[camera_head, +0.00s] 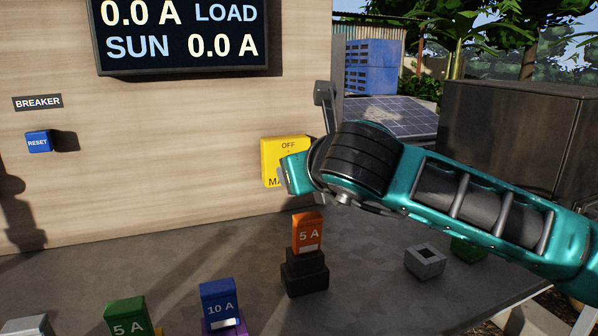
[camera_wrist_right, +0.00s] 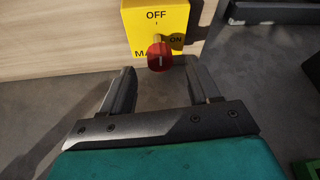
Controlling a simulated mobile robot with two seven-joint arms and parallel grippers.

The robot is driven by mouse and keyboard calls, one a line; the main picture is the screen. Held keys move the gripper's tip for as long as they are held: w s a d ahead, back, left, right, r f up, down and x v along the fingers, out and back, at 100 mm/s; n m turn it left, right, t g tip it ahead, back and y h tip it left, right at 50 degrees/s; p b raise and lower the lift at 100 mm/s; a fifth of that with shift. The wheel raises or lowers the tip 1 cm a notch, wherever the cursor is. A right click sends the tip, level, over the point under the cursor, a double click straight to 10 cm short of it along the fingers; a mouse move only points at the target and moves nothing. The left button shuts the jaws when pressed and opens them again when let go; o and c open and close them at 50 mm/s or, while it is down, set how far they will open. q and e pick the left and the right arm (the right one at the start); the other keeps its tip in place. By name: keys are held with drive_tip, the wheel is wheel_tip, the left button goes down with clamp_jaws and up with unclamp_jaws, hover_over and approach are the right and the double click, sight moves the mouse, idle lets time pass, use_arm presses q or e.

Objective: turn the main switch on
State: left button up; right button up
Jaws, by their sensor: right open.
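The main switch is a yellow box (camera_head: 271,158) on the wooden wall, largely covered by my right arm in the head view. In the right wrist view the yellow box (camera_wrist_right: 135,20) shows the words OFF at the top and ON at the right. Its red knob (camera_wrist_right: 159,56) sticks out below the middle; a small pale mark at its top seems to face OFF. My right gripper (camera_wrist_right: 160,67) is open, its two fingers apart on either side of the knob's line, with the knob near the fingertips. I see no grip on it. My left gripper is not in view.
An orange 5 A block (camera_head: 308,232) stands on a black base (camera_head: 304,273) below my right arm. A blue 10 A block (camera_head: 218,302) and a green 5 A block (camera_head: 126,316) stand nearer. A grey socket (camera_head: 425,261) is right. A display (camera_head: 180,68) hangs above.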

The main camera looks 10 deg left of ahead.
drive_tip(key=x, duration=0.4)
drive_tip(key=c, duration=1)
drive_tip(key=shift+c, duration=0.2)
